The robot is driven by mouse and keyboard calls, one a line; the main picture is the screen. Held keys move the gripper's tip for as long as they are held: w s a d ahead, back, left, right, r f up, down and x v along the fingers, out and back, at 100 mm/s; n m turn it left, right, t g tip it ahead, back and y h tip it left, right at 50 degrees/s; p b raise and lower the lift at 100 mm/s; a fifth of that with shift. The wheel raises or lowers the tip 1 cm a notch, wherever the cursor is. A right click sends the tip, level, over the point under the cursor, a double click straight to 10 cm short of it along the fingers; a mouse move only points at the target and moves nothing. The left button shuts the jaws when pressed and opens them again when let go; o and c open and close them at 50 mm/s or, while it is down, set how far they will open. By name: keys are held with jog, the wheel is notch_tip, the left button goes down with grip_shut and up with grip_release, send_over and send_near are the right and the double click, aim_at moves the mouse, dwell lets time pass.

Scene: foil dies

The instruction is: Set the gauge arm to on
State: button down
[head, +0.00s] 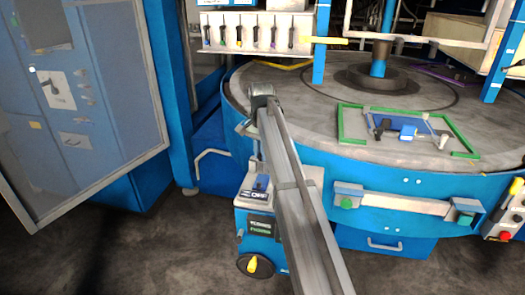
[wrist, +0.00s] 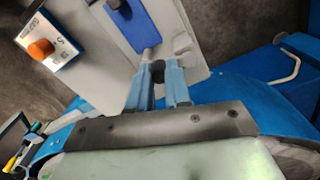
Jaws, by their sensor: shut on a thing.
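The gauge arm shows in the wrist view as a short grey rod (wrist: 147,54) with a dark end, coming out of a blue plate (wrist: 127,22) on a pale panel. My gripper (wrist: 158,72) has its two blue fingers closed on the dark end of the rod. In the head view a small blue and white cabinet (head: 262,222) carries an "OFF" label (head: 255,194) on its top, with a blue piece just above it. My arm crosses in front of the cabinet and hides its right part, and my fingers cannot be made out there.
An orange knob (wrist: 41,49) sits on a white plate near the panel in the wrist view. The large round table (head: 300,118) stands behind my arm, with a green frame (head: 395,110) on it. A grey-blue cabinet door (head: 75,110) stands left. Dark floor is clear at lower left.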

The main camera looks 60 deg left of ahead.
jog(key=shift+s+d+m, duration=0.1)
jog(key=shift+s+m, duration=0.2)
jog(key=shift+m, duration=0.7)
jog(key=shift+s+d+m, duration=0.1)
jog(key=shift+s+m, duration=0.2)
jog(key=shift+m, duration=0.7)
jog(key=c, duration=1.1)
grip_release()
jog(key=shift+o, duration=0.2)
notch_tip(320, 180, up, 14)
